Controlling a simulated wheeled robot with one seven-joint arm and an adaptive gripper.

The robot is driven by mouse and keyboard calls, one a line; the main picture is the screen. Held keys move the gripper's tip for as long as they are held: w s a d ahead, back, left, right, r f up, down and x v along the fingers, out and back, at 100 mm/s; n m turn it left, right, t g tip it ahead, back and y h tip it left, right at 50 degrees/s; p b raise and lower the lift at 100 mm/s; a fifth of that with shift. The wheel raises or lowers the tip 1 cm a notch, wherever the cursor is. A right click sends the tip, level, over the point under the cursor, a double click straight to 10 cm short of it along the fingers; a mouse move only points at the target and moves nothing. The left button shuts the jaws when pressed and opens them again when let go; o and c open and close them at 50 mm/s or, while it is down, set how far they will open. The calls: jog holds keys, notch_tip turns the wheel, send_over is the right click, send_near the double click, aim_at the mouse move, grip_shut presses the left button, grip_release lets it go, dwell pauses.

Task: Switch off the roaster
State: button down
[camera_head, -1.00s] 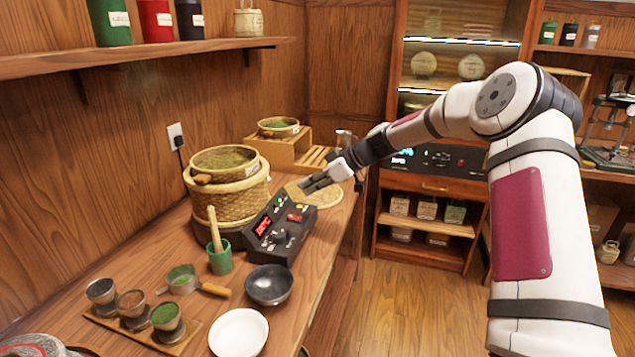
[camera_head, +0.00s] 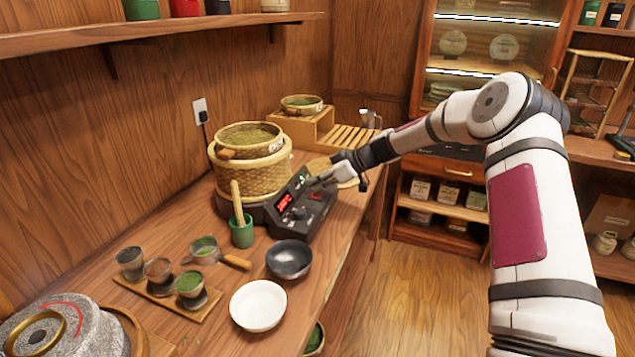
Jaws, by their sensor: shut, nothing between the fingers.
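The roaster is a round woven basket (camera_head: 250,165) on a dark base, with a sloped black control panel (camera_head: 312,217) at its front right. The panel has a lit red display (camera_head: 284,201), a small green light (camera_head: 302,183), a red switch (camera_head: 315,196) and a dark knob (camera_head: 298,213). My gripper (camera_head: 317,181) is shut and empty. Its fingertips are at the panel's upper right part, close to the green light and the red switch. I cannot tell whether they touch the panel. The fingers hide part of its top edge.
A black bowl (camera_head: 289,260), a white bowl (camera_head: 258,306), a green cup with a wooden pestle (camera_head: 241,232) and a strainer (camera_head: 205,250) stand in front of the roaster. Small cups share a wooden tray (camera_head: 200,310). A slatted stand (camera_head: 350,138) is behind.

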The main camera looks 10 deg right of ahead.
jog(key=shift+w+a+f+b, duration=0.2)
jog(key=shift+f+b, duration=0.3)
jog(key=shift+b, duration=0.15)
jog(key=shift+s+r, duration=0.1)
jog(key=shift+r, duration=0.05)
jog(key=shift+d, duration=0.15)
jog(key=shift+s+d+f+p, duration=0.2)
jog(key=shift+s+d+p, duration=0.2)
jog(key=shift+s+d, duration=0.15)
jog(key=shift+d, duration=0.1)
jog(key=shift+r, duration=0.1)
